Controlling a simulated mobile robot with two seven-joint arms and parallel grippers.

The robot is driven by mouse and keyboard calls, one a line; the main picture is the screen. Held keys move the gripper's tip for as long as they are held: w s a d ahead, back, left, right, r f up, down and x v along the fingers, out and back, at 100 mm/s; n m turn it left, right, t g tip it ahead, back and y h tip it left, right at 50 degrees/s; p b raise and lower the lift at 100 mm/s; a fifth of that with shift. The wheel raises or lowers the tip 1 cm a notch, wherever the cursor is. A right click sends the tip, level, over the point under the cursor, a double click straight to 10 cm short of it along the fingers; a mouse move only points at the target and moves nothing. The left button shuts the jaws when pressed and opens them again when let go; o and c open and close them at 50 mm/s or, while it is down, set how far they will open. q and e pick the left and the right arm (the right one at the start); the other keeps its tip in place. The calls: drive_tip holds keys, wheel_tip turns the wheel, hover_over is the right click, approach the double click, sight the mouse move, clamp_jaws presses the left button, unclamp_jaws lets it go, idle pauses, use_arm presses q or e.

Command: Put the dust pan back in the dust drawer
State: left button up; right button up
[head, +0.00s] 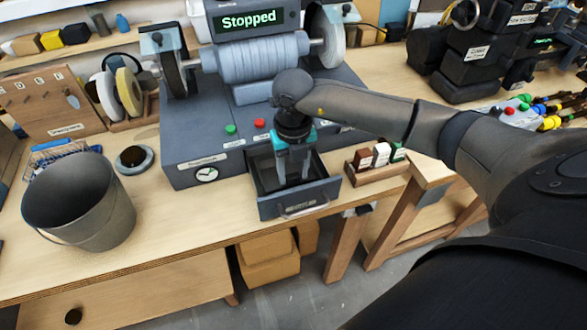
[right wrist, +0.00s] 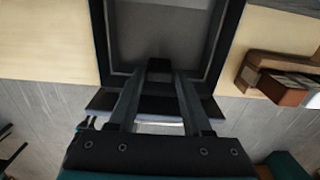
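The dust drawer (head: 272,209) is pulled out of the front of the grey buffing machine, below the buffing wheels. My right gripper (head: 293,180) points down into the drawer. In the right wrist view, the grey, shallow dust pan (right wrist: 165,35) lies inside the dark drawer walls (right wrist: 228,45). The fingertips of my right gripper (right wrist: 160,72) are at a small dark tab on the pan's near edge and look closed on it. Whether the pan rests fully on the drawer bottom cannot be told. My left gripper is in neither view.
A grey bucket (head: 80,205) stands on the bench at left, beside a small round dish (head: 134,160). A wooden block holder (head: 375,163) with compound bars stands just right of the drawer. The machine's display reads "Stopped". Cardboard boxes (head: 268,262) lie under the bench.

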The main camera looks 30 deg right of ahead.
drive_tip(key=o, duration=0.3)
wheel_tip(320, 180, up, 12)
drive_tip(key=shift+r+p, duration=0.2)
drive_tip(key=shift+p, duration=0.2)
idle(0.4)
